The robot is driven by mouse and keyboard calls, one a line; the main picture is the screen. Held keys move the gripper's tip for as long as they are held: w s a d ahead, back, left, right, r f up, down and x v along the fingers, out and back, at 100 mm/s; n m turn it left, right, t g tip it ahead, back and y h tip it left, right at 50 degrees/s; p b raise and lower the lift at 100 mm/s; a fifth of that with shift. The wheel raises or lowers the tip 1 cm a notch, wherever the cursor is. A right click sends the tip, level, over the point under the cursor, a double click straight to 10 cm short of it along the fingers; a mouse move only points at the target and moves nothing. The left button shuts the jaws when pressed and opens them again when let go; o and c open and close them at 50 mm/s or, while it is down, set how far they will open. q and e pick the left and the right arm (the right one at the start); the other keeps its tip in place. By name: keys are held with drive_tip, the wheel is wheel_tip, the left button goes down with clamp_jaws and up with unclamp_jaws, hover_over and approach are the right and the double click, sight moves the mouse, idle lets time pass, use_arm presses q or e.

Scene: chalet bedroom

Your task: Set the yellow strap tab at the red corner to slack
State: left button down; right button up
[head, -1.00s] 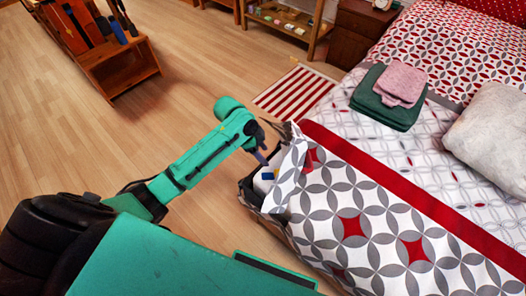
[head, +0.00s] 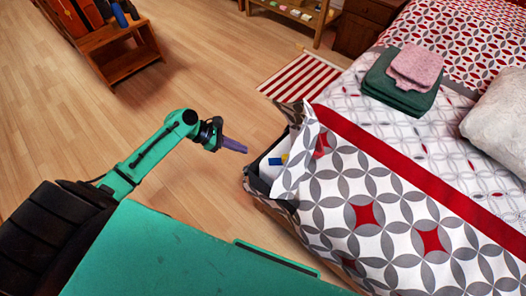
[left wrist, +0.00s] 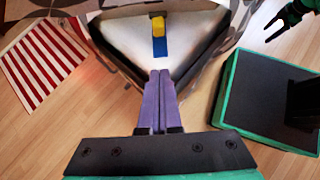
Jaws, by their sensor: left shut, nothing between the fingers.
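The yellow strap tab (left wrist: 158,24) sits on a blue strap (left wrist: 159,47) on the white mattress corner (left wrist: 125,35), which has dark edging. In the head view, the yellow tab (head: 284,158) shows small beside the folded-back patterned cover. My left gripper (head: 245,149) has its purple fingers shut and empty, apart from the corner on its left side. In the left wrist view, its closed fingertips (left wrist: 160,72) point toward the blue strap.
The patterned cover (head: 340,180) with a red band hangs over the bed beside the corner. A red-striped rug (head: 298,74) lies on the floor beyond. Folded green and pink cloths lie on the bed. Wooden floor is free to the left.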

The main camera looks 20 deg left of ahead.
sight(284, 157)
use_arm(q)
drive_tip(key=b+x, duration=0.2)
drive_tip(key=x, duration=0.6)
drive_tip(key=shift+d+f, duration=0.3)
drive_tip(key=d, duration=0.1)
drive_tip(key=w+d, duration=0.1)
drive_tip(key=d, duration=0.1)
drive_tip(key=shift+w+d+f, duration=0.2)
drive_tip(key=shift+w+d, duration=0.1)
drive_tip(key=shift+w, duration=0.05)
drive_tip(key=shift+w+d, duration=0.1)
drive_tip(key=shift+d, duration=0.25)
drive_tip(key=shift+w+d+r+p, duration=0.1)
drive_tip(key=shift+w+d+p, duration=0.2)
drive_tip(key=shift+d, duration=0.2)
drive_tip(key=shift+w+d+r+p, duration=0.15)
drive_tip(key=shift+d+p, duration=0.15)
drive_tip(key=shift+d, duration=0.25)
drive_tip(key=shift+w+d+f, duration=0.1)
drive_tip(key=shift+d+f, duration=0.1)
drive_tip(key=shift+d, duration=0.15)
